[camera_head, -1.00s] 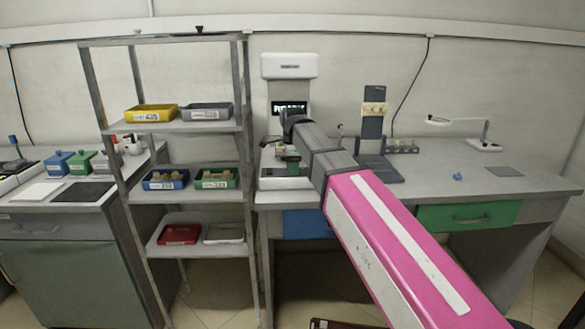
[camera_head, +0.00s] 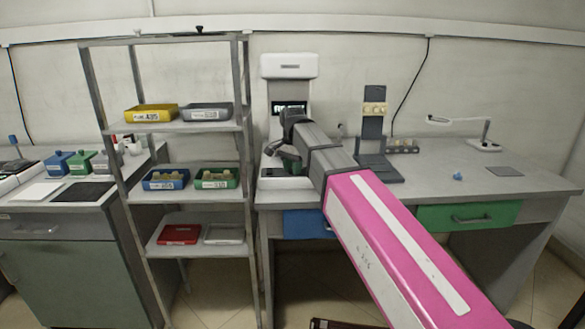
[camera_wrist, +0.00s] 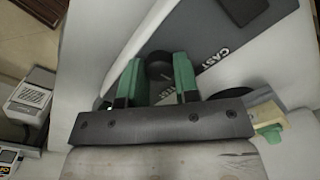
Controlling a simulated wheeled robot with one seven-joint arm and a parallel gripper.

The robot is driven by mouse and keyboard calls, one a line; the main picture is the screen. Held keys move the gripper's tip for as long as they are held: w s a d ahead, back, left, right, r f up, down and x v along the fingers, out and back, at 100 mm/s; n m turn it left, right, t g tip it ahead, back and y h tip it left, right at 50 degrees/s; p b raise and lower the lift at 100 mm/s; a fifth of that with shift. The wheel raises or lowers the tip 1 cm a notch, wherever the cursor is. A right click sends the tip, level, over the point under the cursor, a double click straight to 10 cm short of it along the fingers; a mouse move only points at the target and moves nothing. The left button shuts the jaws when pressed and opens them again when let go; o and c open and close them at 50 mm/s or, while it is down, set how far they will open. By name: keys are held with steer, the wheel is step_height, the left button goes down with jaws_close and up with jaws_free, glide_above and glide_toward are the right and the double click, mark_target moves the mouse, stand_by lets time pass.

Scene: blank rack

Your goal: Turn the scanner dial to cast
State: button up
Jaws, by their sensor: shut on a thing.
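The scanner is a white device (camera_head: 288,66) on the desk, with a small dark screen and a white base (camera_head: 285,183). In the wrist view its dark grey panel (camera_wrist: 205,38) bears the word CAST at the upper right and a second, partly hidden word beside the dial. The black dial (camera_wrist: 160,66) lies between the green fingers of my gripper (camera_wrist: 157,70), which is shut on it. The direction the dial points cannot be made out. In the head view my gripper (camera_head: 288,160) is low at the scanner's front, partly hidden by my arm.
A shelf rack (camera_head: 246,110) with several coloured trays stands left of the scanner. A cream block with a green part (camera_wrist: 266,120) is right of my gripper in the wrist view. A dark stand (camera_head: 373,128) and a lamp (camera_head: 485,145) are further right on the desk.

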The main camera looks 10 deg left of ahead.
steer(key=n, duration=0.4)
steer(key=shift+n, duration=2)
steer(key=o, duration=0.9)
steer(key=shift+o, duration=0.2)
step_height(320, 180, up, 11)
steer(key=shift+f, duration=0.1)
